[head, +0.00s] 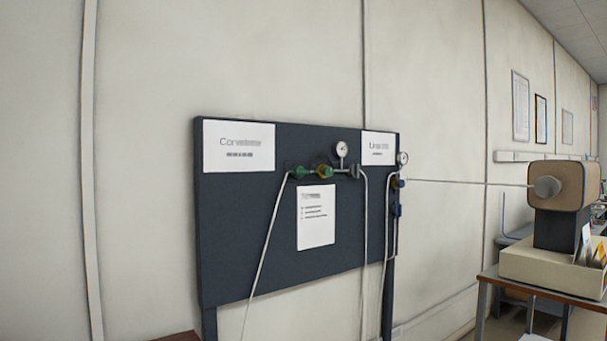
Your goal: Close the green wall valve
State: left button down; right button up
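The green wall valve (299,172) sits at the left end of a short pipe on a dark wall panel (255,245). A thin pale line runs down from it. Neither of my grippers is in the head view.
Blue valves (397,183) and another gauge (403,158) are at the panel's right edge. White sheets (316,217) are fixed to the panel.

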aim_at(300, 172)
jog(key=i+l+u, duration=0.1)
jog(key=l, duration=0.25)
jog(key=i+l, duration=0.3)
jog(key=i+l+u, duration=0.15)
jog(key=l, duration=0.25)
jog(key=i+l+u, duration=0.1)
jog(key=l, duration=0.25)
jog(key=i+l+u, duration=0.1)
jog(key=i+l, duration=0.15)
jog(key=l, duration=0.15)
jog(key=i+l, duration=0.1)
jog(key=l, duration=0.3)
jog(key=i+u, duration=0.05)
